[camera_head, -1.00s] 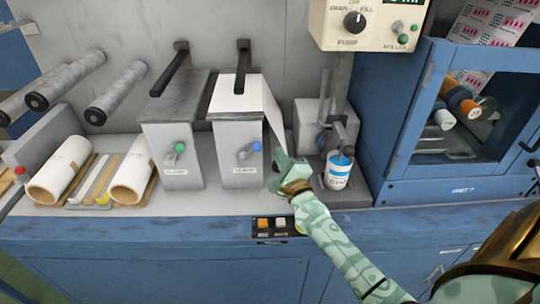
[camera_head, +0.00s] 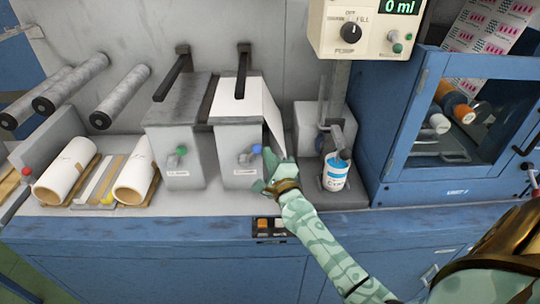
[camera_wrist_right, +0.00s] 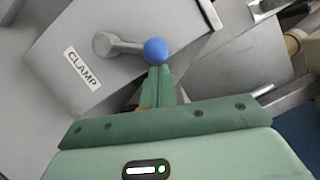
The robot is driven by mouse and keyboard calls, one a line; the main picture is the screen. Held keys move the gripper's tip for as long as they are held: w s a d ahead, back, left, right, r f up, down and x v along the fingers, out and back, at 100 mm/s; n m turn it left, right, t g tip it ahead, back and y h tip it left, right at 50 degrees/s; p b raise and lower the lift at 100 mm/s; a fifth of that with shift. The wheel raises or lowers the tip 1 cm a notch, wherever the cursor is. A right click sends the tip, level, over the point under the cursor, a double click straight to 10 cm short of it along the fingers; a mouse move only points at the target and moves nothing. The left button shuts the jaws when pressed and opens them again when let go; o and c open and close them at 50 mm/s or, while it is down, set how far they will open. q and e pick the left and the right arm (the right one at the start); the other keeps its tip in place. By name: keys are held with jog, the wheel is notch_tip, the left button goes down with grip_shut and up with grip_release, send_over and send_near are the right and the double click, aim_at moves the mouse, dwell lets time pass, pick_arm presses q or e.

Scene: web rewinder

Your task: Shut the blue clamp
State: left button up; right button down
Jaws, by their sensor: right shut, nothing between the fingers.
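The blue clamp is a grey lever with a blue ball knob (camera_head: 256,149) on the front of the right grey block (camera_head: 238,177). In the right wrist view its blue knob (camera_wrist_right: 156,51) is at the end of a short grey arm (camera_wrist_right: 118,45), beside a CLAMP label (camera_wrist_right: 82,69). My right gripper (camera_head: 268,170) is shut and empty, just below and right of the knob. In the wrist view the shut fingertips (camera_wrist_right: 158,72) are right at the knob's lower edge; I cannot tell if they touch it. My left gripper is not in view.
A green-knobbed clamp (camera_head: 181,151) is on the left block. White paper (camera_head: 240,98) runs over the right block. A blue-and-white can (camera_head: 336,172) stands right of my gripper. White rolls (camera_head: 66,171) lie at left. A switch box (camera_head: 270,227) is on the front edge.

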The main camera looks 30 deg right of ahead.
jog(key=r+n+p, duration=0.1)
jog(key=p, duration=0.2)
jog(key=a+r+n+g+p, duration=0.1)
jog(key=n+p, duration=0.1)
jog(key=p, duration=0.2)
jog(key=w+r+n+p, duration=0.1)
jog(key=p, duration=0.3)
jog(key=shift+a+r+n+g+y, duration=0.3)
jog(key=shift+a+r+n, duration=0.1)
jog(key=a+n+p, duration=0.1)
jog(key=p, duration=0.2)
jog(key=w+a+n+g+p, duration=0.1)
jog(key=n+p, duration=0.1)
jog(key=a+r+n+p, duration=0.1)
jog(key=p, duration=0.2)
jog(key=shift+w+n+g+p, duration=0.3)
jog(key=shift+w+g, duration=0.1)
jog(key=shift+w+a+n+p, duration=0.15)
jog(key=shift+a+n+p, duration=0.05)
jog(key=shift+n+p, duration=0.2)
jog(key=shift+w+a+n+g+h+p, duration=0.3)
jog(key=shift+a+n+g+h+p, duration=0.1)
jog(key=shift+a+n+g+p, duration=0.15)
jog(key=shift+w+a+f, duration=0.1)
jog(key=shift+w+a, duration=0.05)
jog(key=shift+w+a+f, duration=0.2)
jog(key=shift+w+a, duration=0.15)
jog(key=shift+a, duration=0.15)
jog(key=shift+w+a, duration=0.1)
jog(key=shift+a, duration=0.1)
